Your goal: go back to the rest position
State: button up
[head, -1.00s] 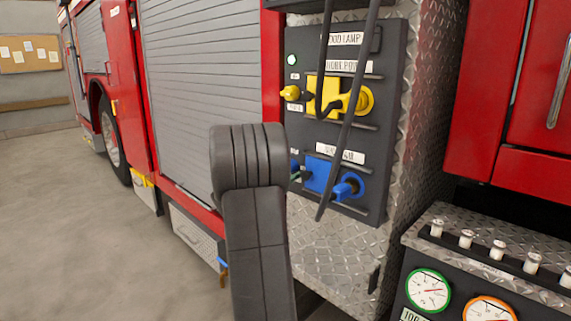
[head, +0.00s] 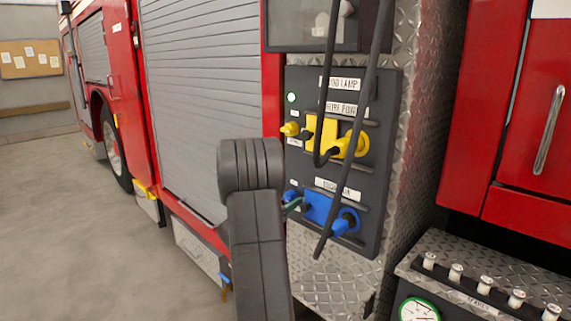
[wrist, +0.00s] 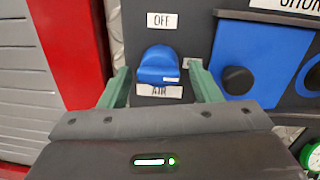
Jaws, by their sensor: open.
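My gripper (wrist: 158,68) is open in the wrist view, with one green finger on each side of a blue knob (wrist: 160,62). The knob sits between an OFF label above and an AIR label below. I cannot tell whether the fingers touch it. In the head view the blue knob (head: 290,195) is at the left edge of the dark panel (head: 375,150). A bit of green finger (head: 293,206) shows beside it; my dark arm hides most of the gripper.
A yellow knob (head: 290,129) and yellow socket cover (head: 322,133) are above the blue socket cover (head: 318,208). Black cables (head: 345,140) hang in front of the panel. A grey shutter (head: 200,90) is left of it. Open floor (head: 90,230) lies at far left.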

jog(key=shift+d+r+n+y+p, duration=0.15)
jog(key=shift+n+p, duration=1.45)
jog(key=shift+p, duration=1.4)
jog(key=shift+a+r+n+y+p, duration=0.15)
jog(key=shift+n+p, duration=1.45)
jog(key=shift+p, duration=1.4)
jog(key=shift+s+d+n+p, duration=0.1)
jog(key=shift+n+p, duration=0.4)
jog(key=shift+p, duration=0.35)
jog(key=shift+f, duration=0.2)
